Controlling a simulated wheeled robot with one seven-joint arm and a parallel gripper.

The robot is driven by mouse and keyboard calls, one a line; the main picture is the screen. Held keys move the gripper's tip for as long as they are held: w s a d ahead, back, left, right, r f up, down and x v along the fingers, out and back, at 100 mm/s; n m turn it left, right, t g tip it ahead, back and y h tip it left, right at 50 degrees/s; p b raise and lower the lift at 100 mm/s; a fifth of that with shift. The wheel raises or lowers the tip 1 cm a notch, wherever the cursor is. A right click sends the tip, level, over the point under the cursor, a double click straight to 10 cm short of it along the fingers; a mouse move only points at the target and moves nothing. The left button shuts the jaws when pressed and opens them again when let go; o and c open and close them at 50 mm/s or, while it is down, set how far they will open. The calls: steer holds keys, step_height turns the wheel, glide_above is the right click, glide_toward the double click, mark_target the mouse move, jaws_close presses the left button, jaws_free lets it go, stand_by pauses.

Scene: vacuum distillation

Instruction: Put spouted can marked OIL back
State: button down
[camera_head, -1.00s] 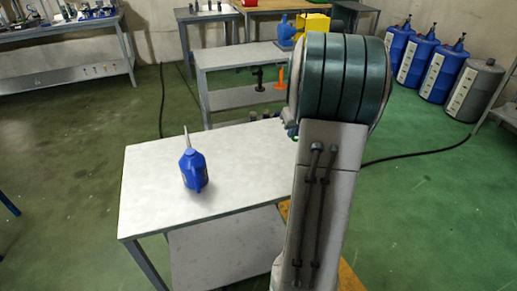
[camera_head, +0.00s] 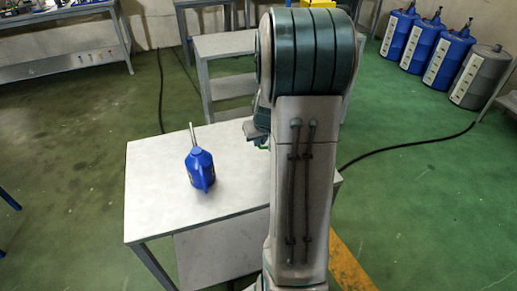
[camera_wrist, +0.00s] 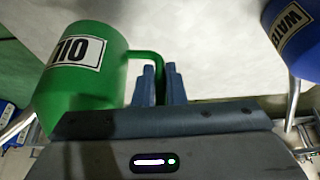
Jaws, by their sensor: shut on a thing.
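The green spouted can marked OIL (camera_wrist: 88,75) fills the left of the wrist view. Its handle (camera_wrist: 159,75) runs between the two fingers of my gripper (camera_wrist: 159,86), which is shut on it. In the head view my arm hides nearly all of this can. The blue spouted can (camera_head: 201,170) stands upright on the white table (camera_head: 160,205). It also shows at the right of the wrist view, marked WATER (camera_wrist: 292,30), apart from my gripper. Whether the OIL can touches the table is unclear.
Bare tabletop lies around the blue can. A second bench (camera_head: 228,45) stands behind the table. Several blue drums (camera_head: 422,47) and a grey drum (camera_head: 481,77) stand at the back right. A black cable (camera_head: 410,143) lies on the green floor.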

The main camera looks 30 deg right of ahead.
steer(key=shift+w+a+f, duration=0.1)
steer(key=shift+a+f, duration=0.1)
steer(key=shift+f, duration=0.9)
steer(key=shift+a+f, duration=0.15)
steer(key=shift+f, duration=0.9)
steer(key=shift+f, duration=0.15)
steer(key=c, duration=1.5)
jaws_free()
